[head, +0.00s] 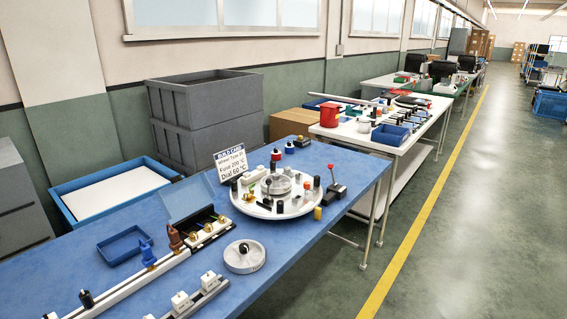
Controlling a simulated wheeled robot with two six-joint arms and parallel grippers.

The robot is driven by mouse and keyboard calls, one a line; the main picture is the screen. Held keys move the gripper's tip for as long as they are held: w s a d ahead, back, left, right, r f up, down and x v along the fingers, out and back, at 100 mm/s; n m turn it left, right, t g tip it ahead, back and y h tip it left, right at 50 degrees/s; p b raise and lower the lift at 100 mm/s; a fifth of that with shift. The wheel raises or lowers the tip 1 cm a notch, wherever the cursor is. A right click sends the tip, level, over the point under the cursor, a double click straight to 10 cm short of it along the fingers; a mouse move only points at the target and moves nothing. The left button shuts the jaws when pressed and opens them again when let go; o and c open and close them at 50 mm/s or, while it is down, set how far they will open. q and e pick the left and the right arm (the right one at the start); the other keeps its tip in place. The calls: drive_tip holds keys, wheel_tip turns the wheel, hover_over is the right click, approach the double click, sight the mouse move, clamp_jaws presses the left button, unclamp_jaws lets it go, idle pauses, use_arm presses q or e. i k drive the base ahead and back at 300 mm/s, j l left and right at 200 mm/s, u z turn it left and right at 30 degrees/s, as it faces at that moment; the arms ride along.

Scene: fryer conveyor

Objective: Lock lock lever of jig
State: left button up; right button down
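A blue-topped workbench (300,258) fills the foreground. A long white rail fixture (125,283) lies along it, carrying a blue fitting (148,254) and a reddish-brown fitting (175,238). A black-edged block with white and brass parts (207,232) stands at its far end. A second, shorter rail with white blocks (198,296) is at the front edge. A small lever with a red knob (336,175) stands upright on a dark base near the bench's right edge. I cannot tell which part is the jig's lock lever, or its state. Neither gripper is in view.
A round white tray (245,205) holds several small parts. A round dial (244,257), a blue tray (124,246) and a build card sign (232,162) are also on the bench. Grey crates (205,120) stand behind. The aisle (440,230) at right is clear.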

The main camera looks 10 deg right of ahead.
sight(331, 165)
drive_tip(key=i+l+u, duration=0.45)
drive_tip(key=i+l, duration=0.8)
drive_tip(key=l, duration=0.15)
